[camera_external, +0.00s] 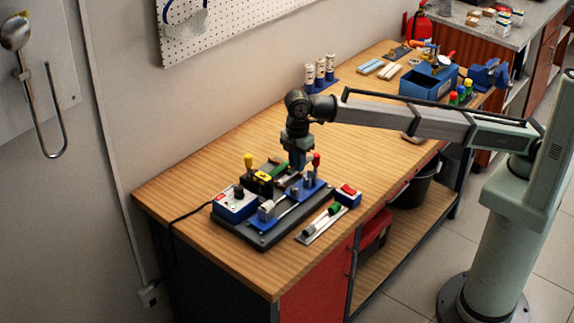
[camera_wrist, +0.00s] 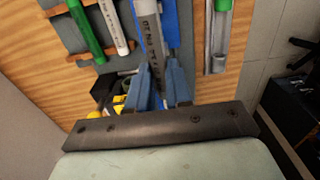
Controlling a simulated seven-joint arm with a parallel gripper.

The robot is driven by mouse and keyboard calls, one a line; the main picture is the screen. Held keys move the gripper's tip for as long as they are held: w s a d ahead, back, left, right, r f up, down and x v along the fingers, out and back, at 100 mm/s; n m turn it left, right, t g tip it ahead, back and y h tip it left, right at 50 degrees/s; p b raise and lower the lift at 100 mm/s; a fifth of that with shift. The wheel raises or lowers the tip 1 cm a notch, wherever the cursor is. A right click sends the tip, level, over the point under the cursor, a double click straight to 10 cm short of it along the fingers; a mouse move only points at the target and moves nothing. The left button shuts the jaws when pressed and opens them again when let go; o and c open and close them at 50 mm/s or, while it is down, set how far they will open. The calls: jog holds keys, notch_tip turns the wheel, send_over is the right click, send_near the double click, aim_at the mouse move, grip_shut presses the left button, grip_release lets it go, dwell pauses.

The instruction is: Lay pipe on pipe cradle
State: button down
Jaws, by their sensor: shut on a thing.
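My gripper (camera_external: 298,168) points down over the dark fixture plate on the workbench. In the wrist view its two blue fingers (camera_wrist: 163,88) are shut on a grey pipe (camera_wrist: 149,30) with dark lettering. The pipe runs away from the fingers towards the top edge. The blue pipe cradle (camera_external: 305,191) stands on the plate directly below my gripper; blue parts of it (camera_wrist: 171,22) show along the pipe's right side in the wrist view. Whether the pipe touches the cradle is hidden by the fingers and the angle.
A blue-and-white control box (camera_external: 235,206) and a black-and-yellow clamp (camera_external: 259,182) stand left of the cradle. A tray with a green-ended pipe (camera_external: 322,222) and a red-topped switch box (camera_external: 348,195) lie to the right. A rack holds a green pipe (camera_wrist: 86,32) and a white pipe (camera_wrist: 113,26).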

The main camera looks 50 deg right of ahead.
jog(key=shift+f, duration=3.1)
jog(key=c, duration=1)
grip_release()
jog(key=shift+o, duration=0.2)
notch_tip(320, 180, up, 14)
jog(key=shift+f, duration=0.1)
